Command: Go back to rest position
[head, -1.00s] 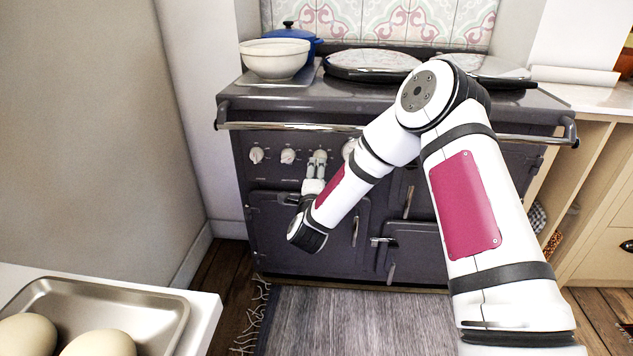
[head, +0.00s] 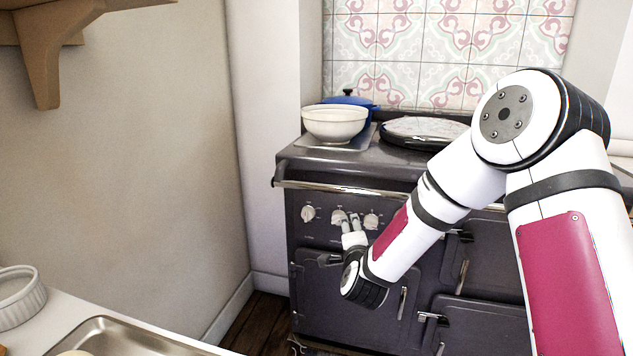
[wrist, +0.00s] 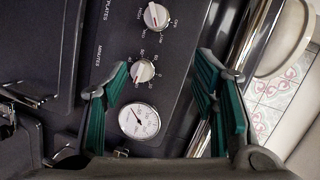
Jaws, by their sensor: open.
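My gripper (head: 349,220) is in front of the dark range cooker (head: 335,262), near its row of control knobs. Its fingers point at the panel. In the wrist view my gripper (wrist: 165,72) shows two green-lined fingers spread apart with nothing between them. Behind the gap are a white knob (wrist: 142,71) and a round dial gauge (wrist: 139,121). I cannot tell whether a finger touches the panel. My arm is bent at the elbow and reaches down and left across the head view.
A white bowl (head: 334,124) and a blue pot (head: 352,101) stand on the cooker top, beside a round lid (head: 425,130). A metal rail (head: 340,186) runs along the cooker's front edge. A counter with a metal tray (head: 110,338) and a ribbed white dish (head: 18,297) is at lower left.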

